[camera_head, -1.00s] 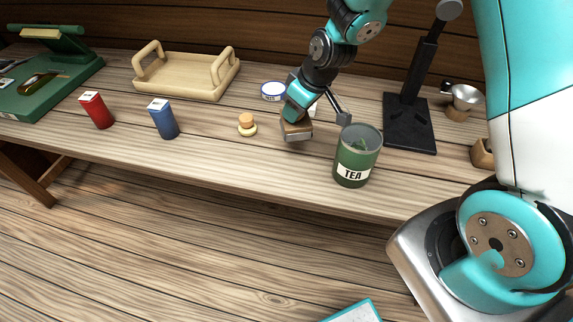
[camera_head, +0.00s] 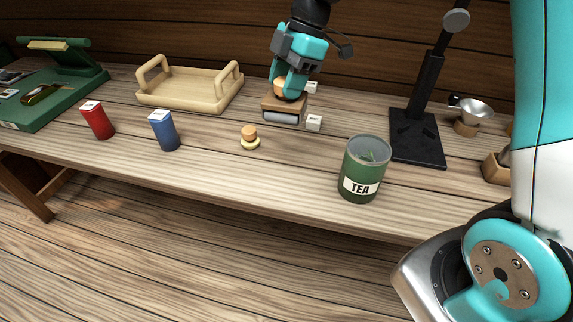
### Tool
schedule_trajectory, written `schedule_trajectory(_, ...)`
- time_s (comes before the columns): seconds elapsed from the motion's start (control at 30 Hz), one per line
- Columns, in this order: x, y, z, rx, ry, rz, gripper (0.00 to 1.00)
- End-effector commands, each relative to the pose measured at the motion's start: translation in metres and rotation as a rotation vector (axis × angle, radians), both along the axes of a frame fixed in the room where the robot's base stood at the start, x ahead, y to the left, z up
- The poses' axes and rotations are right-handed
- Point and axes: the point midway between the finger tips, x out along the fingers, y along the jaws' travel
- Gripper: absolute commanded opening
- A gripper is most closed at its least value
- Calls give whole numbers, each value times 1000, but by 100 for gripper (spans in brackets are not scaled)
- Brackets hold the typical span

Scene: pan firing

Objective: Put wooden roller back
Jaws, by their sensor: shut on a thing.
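The wooden roller (camera_head: 284,110) looks like a brown wooden block with a grey lower front and a round, light-wood knob on top. My gripper (camera_head: 288,88) is above it, shut on the knob. The roller is toward the back of the bench, between the wooden tray and the black stand. I cannot tell whether its underside touches the bench top. The gripper and roller hide part of the bench behind them.
A white cube (camera_head: 313,123) is just right of the roller, with another (camera_head: 311,87) behind. The wooden tray (camera_head: 189,101) is left, the black stand (camera_head: 418,150) right. A small wooden stopper (camera_head: 250,136) and green tea jar (camera_head: 364,166) stand in front.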

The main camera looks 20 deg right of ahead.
Motion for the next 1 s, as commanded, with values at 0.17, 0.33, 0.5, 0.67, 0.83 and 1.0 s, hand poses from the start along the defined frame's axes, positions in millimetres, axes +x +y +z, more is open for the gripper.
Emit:
schedule_trajectory(0.17, -2, 0, -49, -3, 10, 0, 13)
schedule_trajectory(0.33, -2, 0, -95, -1, 9, -2, 13)
schedule_trajectory(0.5, -1, 0, -127, -2, 5, -1, 13)
schedule_trajectory(0.67, -1, 0, -140, -1, 2, -1, 13)
schedule_trajectory(0.83, -1, 0, -166, -1, 6, -1, 13)
schedule_trajectory(1.0, -1, 0, -181, -1, 2, -1, 13)
